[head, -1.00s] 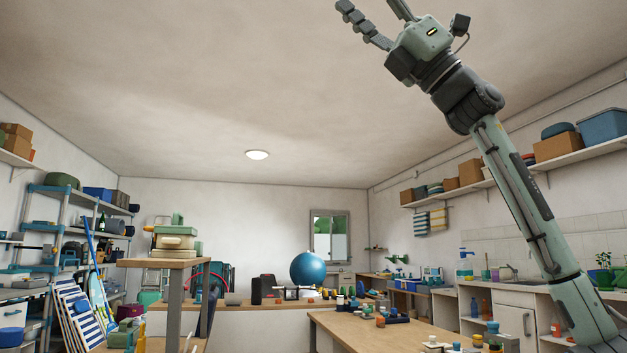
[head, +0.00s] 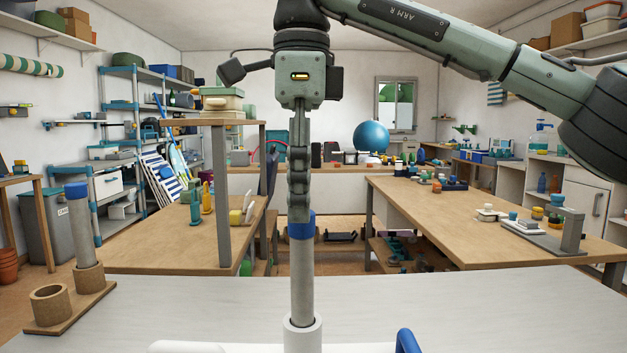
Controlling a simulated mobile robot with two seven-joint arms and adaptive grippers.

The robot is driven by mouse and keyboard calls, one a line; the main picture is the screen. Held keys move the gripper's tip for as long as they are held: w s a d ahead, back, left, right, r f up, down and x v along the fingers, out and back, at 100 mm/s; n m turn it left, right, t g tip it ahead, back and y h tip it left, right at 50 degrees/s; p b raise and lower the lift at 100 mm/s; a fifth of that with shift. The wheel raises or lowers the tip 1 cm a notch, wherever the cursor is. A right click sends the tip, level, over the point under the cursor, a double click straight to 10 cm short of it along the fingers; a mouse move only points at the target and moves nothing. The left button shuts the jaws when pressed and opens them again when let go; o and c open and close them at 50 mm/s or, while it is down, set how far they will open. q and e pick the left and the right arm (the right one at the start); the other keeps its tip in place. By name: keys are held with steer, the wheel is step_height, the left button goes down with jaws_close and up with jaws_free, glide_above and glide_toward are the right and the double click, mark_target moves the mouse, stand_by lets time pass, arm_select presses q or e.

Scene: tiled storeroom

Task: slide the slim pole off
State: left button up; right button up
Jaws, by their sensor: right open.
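A slim grey pole (head: 302,280) with a blue top (head: 308,226) stands upright in a white round socket (head: 302,335) at the bottom centre. My right gripper (head: 299,212) points straight down over it, its fingers seen edge-on and overlapping the blue top. The gripper is open; from this side I cannot tell whether the fingers touch the pole. A second grey pole (head: 82,225) with a blue cap stands in one ring of a brown two-ring holder (head: 65,318) at left; the other ring is empty. My left gripper is out of view.
The pale worktop (head: 180,310) is mostly clear between the holder and the socket. A blue curved handle (head: 405,342) rises right of the socket. Wooden tables (head: 410,205) with small items stand beyond.

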mark_target(301, 251)
steer(key=shift+d+f, duration=0.15)
steer(key=shift+f, duration=0.25)
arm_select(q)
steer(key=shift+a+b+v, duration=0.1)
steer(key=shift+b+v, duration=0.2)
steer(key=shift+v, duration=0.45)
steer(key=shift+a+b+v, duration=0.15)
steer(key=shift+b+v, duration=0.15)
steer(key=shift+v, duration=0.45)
arm_select(e)
steer(key=shift+s+f, duration=0.1)
steer(key=shift+f, duration=3.45)
steer(key=shift+c, duration=0.5)
jaws_close()
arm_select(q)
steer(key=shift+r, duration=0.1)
arm_select(e)
steer(key=shift+r, duration=0.1)
